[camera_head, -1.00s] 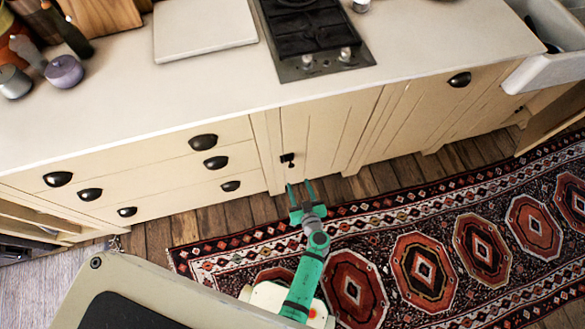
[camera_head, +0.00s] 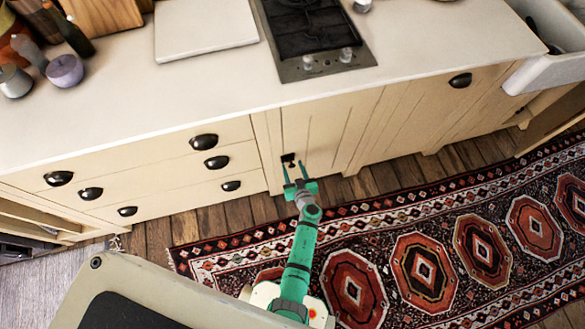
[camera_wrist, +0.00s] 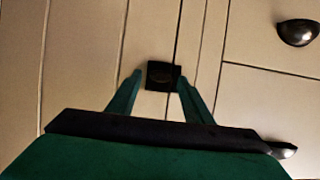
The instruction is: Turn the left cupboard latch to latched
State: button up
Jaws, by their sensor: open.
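The black cupboard latch (camera_head: 288,159) sits on the left edge of the cream cupboard door (camera_head: 318,135), below the hob. In the wrist view the latch (camera_wrist: 163,76) is a dark square plate with a knob on it. My green gripper (camera_head: 295,172) is open, with its two fingers pointing at the latch from the front. In the wrist view the fingertips (camera_wrist: 162,74) lie one on either side of the latch. Whether they touch it I cannot tell. The turn angle of the knob is too dark to read.
Drawers with black cup handles (camera_head: 217,162) are left of the door. The worktop (camera_head: 200,95) overhangs above, with a hob (camera_head: 312,40). A patterned rug (camera_head: 420,250) covers the floor below my arm.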

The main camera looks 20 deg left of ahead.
jog(key=c, duration=1.1)
jog(key=shift+o, duration=0.2)
jog(key=shift+a, duration=0.1)
